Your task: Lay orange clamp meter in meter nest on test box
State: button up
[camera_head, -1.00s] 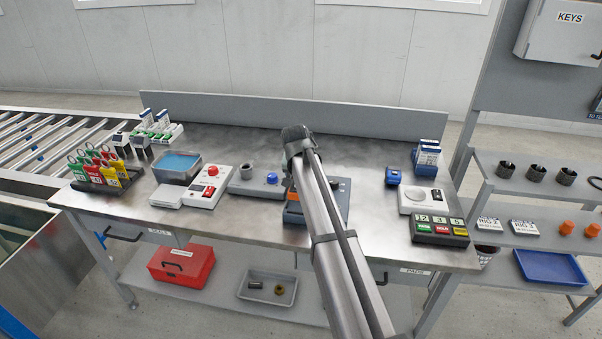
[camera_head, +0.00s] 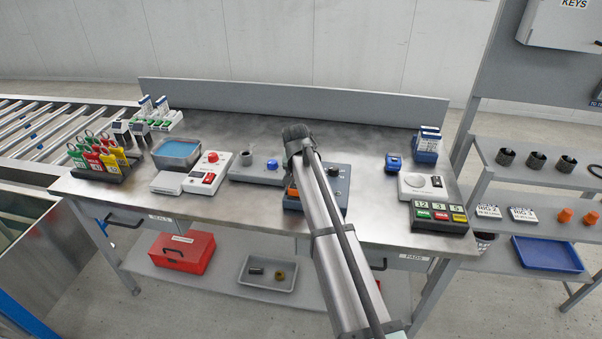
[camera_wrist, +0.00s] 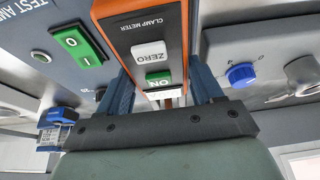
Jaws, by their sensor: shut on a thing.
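The orange clamp meter (camera_wrist: 150,45) has a dark face with a white ZERO button and a green ON button. In the wrist view it lies between the two blue fingers of my gripper (camera_wrist: 163,92), which is shut on it. In the head view only a bit of the orange clamp meter (camera_head: 292,191) shows left of my arm. The blue-grey test box (camera_head: 340,184) is under and behind my arm. In the wrist view the test box (camera_wrist: 70,15), with a green switch, is beside the meter. The nest is hidden; I cannot tell whether the meter touches it.
A grey unit with a blue knob (camera_head: 258,171) stands close left of the test box. A white unit with a red switch (camera_head: 208,174) is farther left. At right are a scale (camera_head: 424,188), a blue device (camera_head: 394,162) and a numbered button block (camera_head: 440,215).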

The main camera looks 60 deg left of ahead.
jog(key=shift+f, duration=0.15)
jog(key=o, duration=1.1)
jog(key=shift+o, duration=1)
jog(key=shift+s, duration=0.1)
jog(key=shift+s+f, duration=0.1)
jog(key=v, duration=1.4)
jog(key=shift+w, duration=0.3)
